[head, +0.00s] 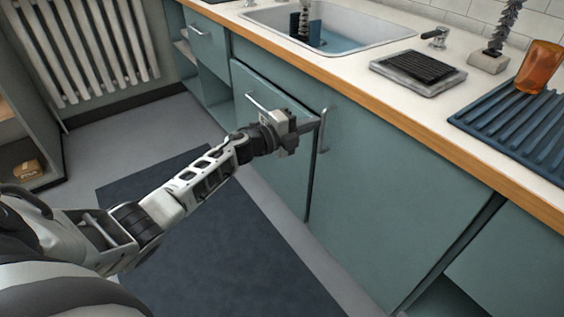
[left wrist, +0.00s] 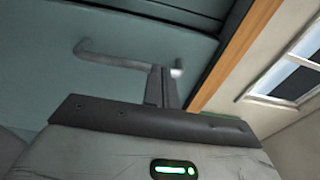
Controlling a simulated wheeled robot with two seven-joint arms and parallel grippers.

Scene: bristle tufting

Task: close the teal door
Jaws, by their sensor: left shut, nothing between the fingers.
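Two teal doors front the cabinet under the sink. The left teal door (head: 277,155) has a bar handle (head: 257,103) near its top. The right teal door (head: 385,190) has a bar handle (head: 323,130) at its upper left. A dark gap runs between the doors; I cannot tell exactly how far either stands ajar. My left gripper (head: 312,126) is shut and empty, its tips close to the right door's handle. In the left wrist view the shut fingers (left wrist: 160,88) overlap the right end of a bar handle (left wrist: 120,57) on a teal panel; contact is unclear. My right gripper is out of view.
A radiator (head: 85,50) stands at the left. A dark mat (head: 200,240) covers the clear floor.

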